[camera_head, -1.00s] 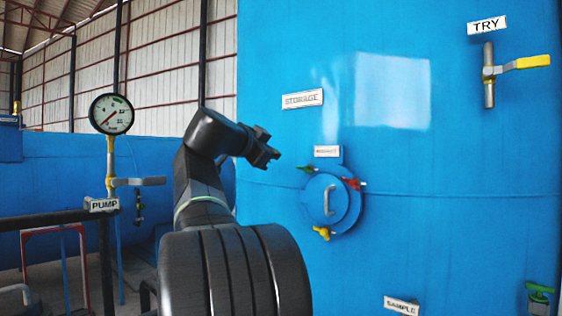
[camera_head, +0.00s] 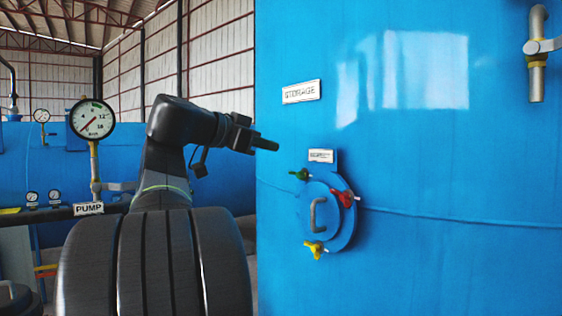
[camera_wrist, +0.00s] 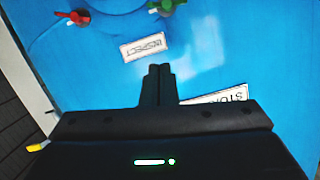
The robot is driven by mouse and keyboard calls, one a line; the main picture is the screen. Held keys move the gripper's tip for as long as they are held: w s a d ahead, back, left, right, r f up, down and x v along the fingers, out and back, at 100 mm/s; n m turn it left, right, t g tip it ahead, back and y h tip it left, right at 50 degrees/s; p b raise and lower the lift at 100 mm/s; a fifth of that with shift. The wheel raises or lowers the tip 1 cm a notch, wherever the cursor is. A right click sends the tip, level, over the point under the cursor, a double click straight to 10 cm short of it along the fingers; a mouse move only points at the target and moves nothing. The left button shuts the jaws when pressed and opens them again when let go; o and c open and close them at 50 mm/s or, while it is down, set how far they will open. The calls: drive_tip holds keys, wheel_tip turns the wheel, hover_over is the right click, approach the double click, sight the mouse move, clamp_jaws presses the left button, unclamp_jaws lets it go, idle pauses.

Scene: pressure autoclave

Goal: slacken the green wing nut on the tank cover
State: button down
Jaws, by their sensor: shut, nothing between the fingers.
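The round blue tank cover (camera_head: 318,226) with a grey handle is on the side of the big blue tank. The green wing nut (camera_head: 300,174) is at its upper left edge, below the inspect label (camera_head: 321,156). A red wing nut (camera_head: 345,198) is at the upper right and a yellow one (camera_head: 316,249) at the bottom. My gripper (camera_head: 265,144) is shut and empty, above and left of the green nut, apart from it. In the wrist view my shut fingers (camera_wrist: 159,70) point toward the tank, with the green nut (camera_wrist: 166,6) cut by the top edge.
The storage label (camera_head: 301,91) is on the tank above the cover. A pressure gauge (camera_head: 92,119) on a pipe with the pump label (camera_head: 88,209) stands left of my arm. A grey valve pipe (camera_head: 536,60) is at the upper right. The tank face around the cover is clear.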

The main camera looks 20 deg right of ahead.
drive_tip(key=p, duration=0.3)
hover_over(306, 176)
drive_tip(key=s+a, duration=0.3)
wheel_tip(306, 176, down, 2)
drive_tip(key=shift+w+f, duration=0.25)
drive_tip(key=shift+f, duration=0.45)
drive_tip(key=shift+w+f, duration=0.25)
drive_tip(key=shift+f, duration=0.5)
drive_tip(key=shift+w+f, duration=0.25)
drive_tip(key=shift+f, duration=0.45)
drive_tip(key=shift+a, duration=0.1)
drive_tip(key=f+b, duration=0.1)
drive_tip(key=b, duration=0.2)
drive_tip(key=shift+f+m, duration=0.1)
drive_tip(key=shift+m, duration=0.2)
drive_tip(key=m+b, duration=0.1)
drive_tip(key=b, duration=0.2)
drive_tip(key=m+t+b, duration=0.1)
drive_tip(key=b, duration=0.3)
drive_tip(key=shift+f, duration=0.25)
drive_tip(key=shift+s+r, duration=0.1)
drive_tip(key=shift+r, duration=0.1)
